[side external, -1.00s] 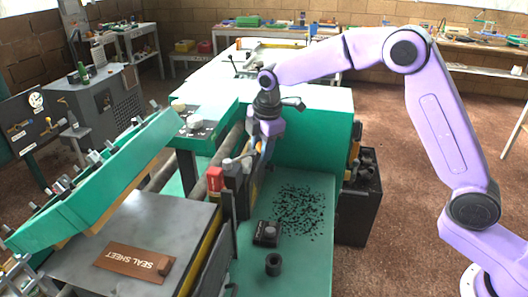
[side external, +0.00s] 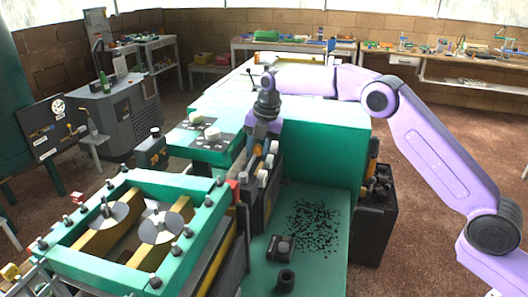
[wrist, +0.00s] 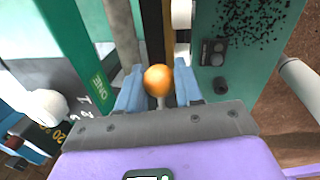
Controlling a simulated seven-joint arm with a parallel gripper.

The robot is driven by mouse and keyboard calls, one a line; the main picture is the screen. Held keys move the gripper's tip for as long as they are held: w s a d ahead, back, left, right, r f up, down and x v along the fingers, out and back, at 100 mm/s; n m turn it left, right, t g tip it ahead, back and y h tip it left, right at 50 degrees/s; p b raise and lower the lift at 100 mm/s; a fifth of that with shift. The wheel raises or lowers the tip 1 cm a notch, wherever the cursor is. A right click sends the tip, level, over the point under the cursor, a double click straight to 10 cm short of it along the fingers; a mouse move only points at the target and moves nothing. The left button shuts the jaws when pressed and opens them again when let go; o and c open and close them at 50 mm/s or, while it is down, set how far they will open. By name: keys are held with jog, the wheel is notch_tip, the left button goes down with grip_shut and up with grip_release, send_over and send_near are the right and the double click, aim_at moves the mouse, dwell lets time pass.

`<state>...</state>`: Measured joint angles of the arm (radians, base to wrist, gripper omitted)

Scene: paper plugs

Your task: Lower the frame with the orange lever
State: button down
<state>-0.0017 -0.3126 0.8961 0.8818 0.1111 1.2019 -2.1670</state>
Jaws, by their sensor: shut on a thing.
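The orange lever's round knob (wrist: 158,80) sits between the two blue fingers of my gripper (wrist: 158,90) in the wrist view. The fingers are closed on it from both sides. In the side view my gripper (side external: 262,148) points down beside the machine's dark middle block, and the knob cannot be made out there. The green frame (side external: 205,222) lies about level over the bed at the left front. Yellow bars and two round metal discs (side external: 160,227) show inside it. What lies under the frame is mostly hidden.
A green panel with pale knobs (side external: 210,148) stands left of my gripper. To the right is a green deck with black specks (side external: 312,228), a small black box (side external: 281,248) and a black ring (side external: 286,280). A dark bin (side external: 372,225) stands on the floor.

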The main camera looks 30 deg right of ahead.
jog(key=shift+w+a+n, duration=0.35)
jog(key=shift+w+n, duration=0.05)
jog(key=shift+n, duration=0.2)
jog(key=c, duration=0.8)
grip_release()
jog(key=shift+a, duration=0.1)
jog(key=shift+o, duration=0.2)
notch_tip(320, 180, up, 12)
jog(key=s+d, duration=0.1)
jog(key=d, duration=0.1)
jog(key=shift+s, duration=0.15)
jog(key=shift+f, duration=0.1)
